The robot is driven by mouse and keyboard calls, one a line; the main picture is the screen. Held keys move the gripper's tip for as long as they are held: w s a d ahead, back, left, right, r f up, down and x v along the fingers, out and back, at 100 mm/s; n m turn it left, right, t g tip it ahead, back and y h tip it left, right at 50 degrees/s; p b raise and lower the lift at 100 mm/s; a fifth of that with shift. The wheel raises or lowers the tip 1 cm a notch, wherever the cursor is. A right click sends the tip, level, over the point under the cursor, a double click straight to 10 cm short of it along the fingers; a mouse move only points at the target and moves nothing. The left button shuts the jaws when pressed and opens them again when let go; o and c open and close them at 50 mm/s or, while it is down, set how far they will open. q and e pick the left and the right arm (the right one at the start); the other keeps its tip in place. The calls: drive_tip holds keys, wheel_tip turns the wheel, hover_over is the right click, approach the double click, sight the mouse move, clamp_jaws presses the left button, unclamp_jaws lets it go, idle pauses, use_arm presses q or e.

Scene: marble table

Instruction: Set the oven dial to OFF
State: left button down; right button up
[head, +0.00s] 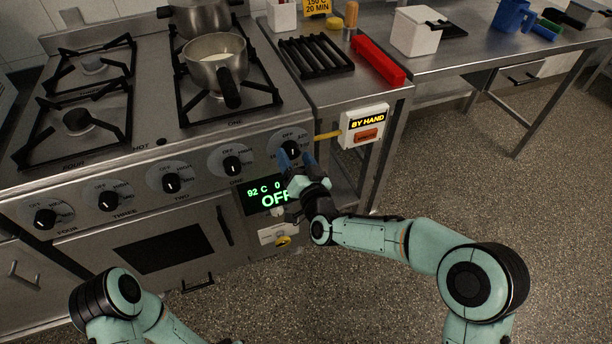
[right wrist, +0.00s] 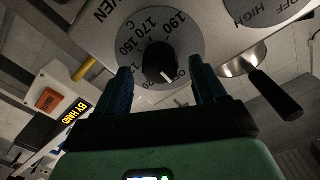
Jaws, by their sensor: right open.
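The oven dial (head: 291,148) is a black knob on a round grey plate at the right end of the stove's front panel. In the right wrist view the knob (right wrist: 160,62) is ringed by temperature numbers and an OFF label. Its white mark points down and slightly right, near OFF. The green display (head: 268,194) below reads 92 C, 0 and OFF. My right gripper (head: 296,160) is open in front of the dial, its blue fingers either side of the knob; I cannot tell whether they touch it. My left gripper is not in view; part of its arm shows.
Other burner knobs (head: 232,166) line the panel to the left. A saucepan (head: 216,62) with its handle toward me stands on the stove. A white BY HAND box (head: 364,126) sits to the right of the dial, joined by a yellow rod.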

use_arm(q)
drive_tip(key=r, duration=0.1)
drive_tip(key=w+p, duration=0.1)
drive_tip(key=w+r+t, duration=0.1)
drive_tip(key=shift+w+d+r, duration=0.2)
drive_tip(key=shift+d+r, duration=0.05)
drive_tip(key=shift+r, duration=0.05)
use_arm(e)
drive_tip(key=v, duration=1.2)
drive_tip(key=shift+s, duration=0.2)
drive_tip(key=shift+d+r, duration=0.1)
